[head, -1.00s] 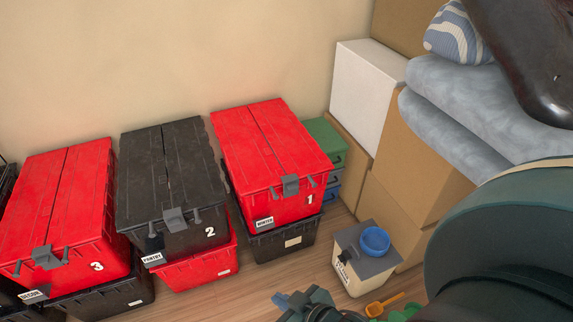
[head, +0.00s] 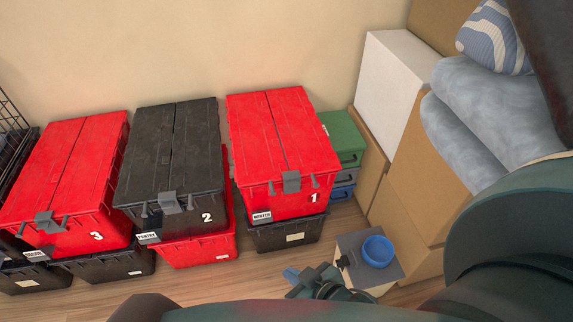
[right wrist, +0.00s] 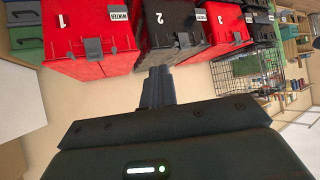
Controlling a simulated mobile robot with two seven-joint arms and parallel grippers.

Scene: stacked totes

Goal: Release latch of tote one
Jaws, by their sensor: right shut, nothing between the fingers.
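Tote one (head: 280,140) is red with a two-flap lid, a white "1" and a "WINTER" label, and sits on a black tote. Its grey latch (head: 291,182) is at the front edge of the lid, which lies closed. In the right wrist view tote one (right wrist: 75,25) is at upper left, with its grey latch (right wrist: 94,49) on the front. My right gripper (head: 292,275) is low in the head view, in front of and below tote one, apart from it. In the right wrist view its fingers (right wrist: 158,85) are together and empty. My left gripper is not in view.
Black tote two (head: 170,160) and red tote three (head: 70,180) stand to the left, each on another tote. A box with a blue bowl (head: 378,251) stands at right, near my right gripper. Cardboard boxes (head: 420,180) fill the right side. Some floor in front is clear.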

